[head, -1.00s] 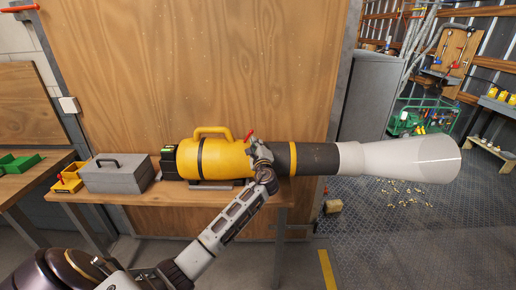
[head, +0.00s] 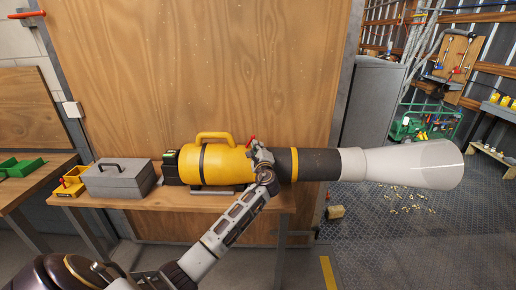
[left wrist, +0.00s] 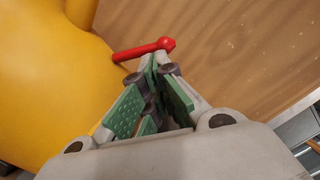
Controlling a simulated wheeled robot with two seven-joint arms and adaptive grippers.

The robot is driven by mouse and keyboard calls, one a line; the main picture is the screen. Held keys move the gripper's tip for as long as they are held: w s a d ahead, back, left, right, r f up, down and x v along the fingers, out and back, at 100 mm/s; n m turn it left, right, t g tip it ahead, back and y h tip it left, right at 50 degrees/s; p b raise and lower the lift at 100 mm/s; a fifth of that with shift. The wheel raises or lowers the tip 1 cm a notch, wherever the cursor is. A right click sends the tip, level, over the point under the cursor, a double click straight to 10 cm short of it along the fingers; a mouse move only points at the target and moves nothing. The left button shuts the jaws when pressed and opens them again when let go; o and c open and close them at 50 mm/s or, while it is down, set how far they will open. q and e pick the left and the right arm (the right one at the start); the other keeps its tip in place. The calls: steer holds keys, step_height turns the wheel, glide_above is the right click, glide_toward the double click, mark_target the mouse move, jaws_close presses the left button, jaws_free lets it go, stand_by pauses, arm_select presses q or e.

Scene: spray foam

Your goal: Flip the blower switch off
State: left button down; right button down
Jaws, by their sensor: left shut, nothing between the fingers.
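The yellow blower (head: 225,165) lies on the wooden table, with a black hose and a pale flared nozzle (head: 410,163) pointing right. A red switch lever (head: 251,140) sticks up on the blower near its right end. My left gripper (head: 262,155) is shut and empty at the blower's right end, just beside the lever. In the left wrist view, the red lever (left wrist: 145,50) lies slanted just beyond the closed fingertips (left wrist: 155,65), and I cannot tell if they touch it. The blower's yellow body (left wrist: 50,70) fills the left there. My right gripper does not show.
A grey toolbox (head: 118,178) and a small yellow bin (head: 68,183) stand left of the blower. A wooden panel (head: 200,70) rises behind the table. Scattered bits (head: 408,198) lie on the floor at the right.

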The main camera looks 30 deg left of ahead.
mark_target(252, 139)
arm_select(q)
steer(key=shift+s+a+r+n, duration=0.15)
steer(key=shift+r+n, duration=0.1)
steer(key=shift+n, duration=0.35)
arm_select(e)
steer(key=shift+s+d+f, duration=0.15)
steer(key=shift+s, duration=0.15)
